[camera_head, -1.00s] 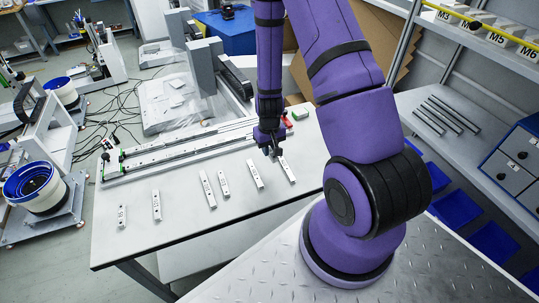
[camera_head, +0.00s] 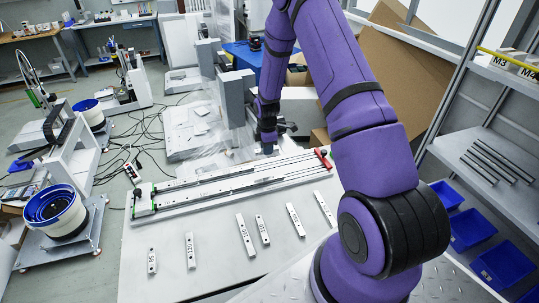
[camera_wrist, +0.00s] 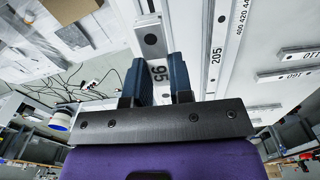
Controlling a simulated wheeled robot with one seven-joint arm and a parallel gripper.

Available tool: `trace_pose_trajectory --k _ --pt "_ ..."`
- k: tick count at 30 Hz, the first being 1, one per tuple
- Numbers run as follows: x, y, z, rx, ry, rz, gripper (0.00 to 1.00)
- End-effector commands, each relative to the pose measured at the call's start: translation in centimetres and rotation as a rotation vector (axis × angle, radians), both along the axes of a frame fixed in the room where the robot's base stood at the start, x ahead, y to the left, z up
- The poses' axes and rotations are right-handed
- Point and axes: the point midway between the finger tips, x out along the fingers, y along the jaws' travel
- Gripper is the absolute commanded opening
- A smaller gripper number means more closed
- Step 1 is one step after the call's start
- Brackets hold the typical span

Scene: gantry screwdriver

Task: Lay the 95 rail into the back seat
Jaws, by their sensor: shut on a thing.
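My gripper (camera_head: 267,148) points down at the back side of the long rail assembly (camera_head: 172,210). In the wrist view my gripper (camera_wrist: 158,80) is shut on the 95 rail (camera_wrist: 150,38), a short grey bar with a hole near its far end. Its number 95 shows between the two dark fingers. The bar lies roughly lengthwise with the assembly's long strips. A strip marked 205 (camera_wrist: 216,52) lies to its right. The back seat is not clearly visible, and I cannot tell whether the rail touches anything below.
A red end piece (camera_head: 322,159) caps the assembly's right end. A grey upright block (camera_head: 237,100) stands behind. Cables (camera_head: 140,140) lie on the floor.

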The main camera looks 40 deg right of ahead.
Motion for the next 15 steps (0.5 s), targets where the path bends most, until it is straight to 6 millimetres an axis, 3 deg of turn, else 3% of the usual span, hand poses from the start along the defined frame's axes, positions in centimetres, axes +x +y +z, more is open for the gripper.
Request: trace_pose_trajectory --k 7,15 --pt "0.3 -0.2 -0.8 -0.003 0.001 0.038 0.00" --pt "0.3 -0.1 -3.5 -0.002 0.001 0.035 0.00"
